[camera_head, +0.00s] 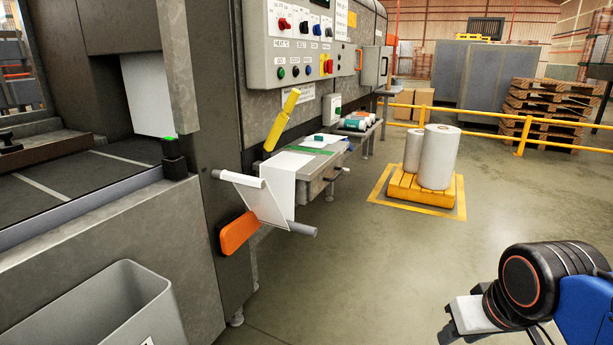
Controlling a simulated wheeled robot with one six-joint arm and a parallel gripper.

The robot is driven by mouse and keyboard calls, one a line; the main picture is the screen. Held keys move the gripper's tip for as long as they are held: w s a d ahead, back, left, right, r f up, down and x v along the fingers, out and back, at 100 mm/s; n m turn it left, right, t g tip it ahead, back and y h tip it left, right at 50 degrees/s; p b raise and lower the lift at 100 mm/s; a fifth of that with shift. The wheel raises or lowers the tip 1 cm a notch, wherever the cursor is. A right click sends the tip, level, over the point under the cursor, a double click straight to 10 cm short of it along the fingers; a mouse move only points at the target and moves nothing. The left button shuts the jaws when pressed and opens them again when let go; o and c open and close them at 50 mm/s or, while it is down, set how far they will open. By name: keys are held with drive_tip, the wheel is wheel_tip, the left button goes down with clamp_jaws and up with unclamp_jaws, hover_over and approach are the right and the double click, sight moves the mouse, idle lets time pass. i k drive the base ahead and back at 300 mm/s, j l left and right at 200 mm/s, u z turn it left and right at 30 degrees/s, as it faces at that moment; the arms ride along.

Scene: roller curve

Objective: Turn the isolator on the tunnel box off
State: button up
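A grey control panel (297,45) on the machine's side carries rows of coloured buttons and knobs. At its right end is a red knob by a yellow plate (328,65). A small grey box (376,66) with an orange handle (359,60) sits just right of the panel. The labels are too small to read, so I cannot tell which of these is the isolator. My arm shows at the lower right; a pale block at its end (467,315) seems to be part of my gripper, far from the panel. Its fingers cannot be made out clearly.
A side table (330,168) with sheets juts out below the panel. A paper roll holder and orange pad (238,233) stick out nearer me. White rolls stand on a yellow pallet (407,190). A yellow rail (480,128) crosses behind. The floor in the middle is clear.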

sight(328, 65)
drive_tip(key=i+l+u, duration=0.1)
drive_tip(key=i, duration=1.2)
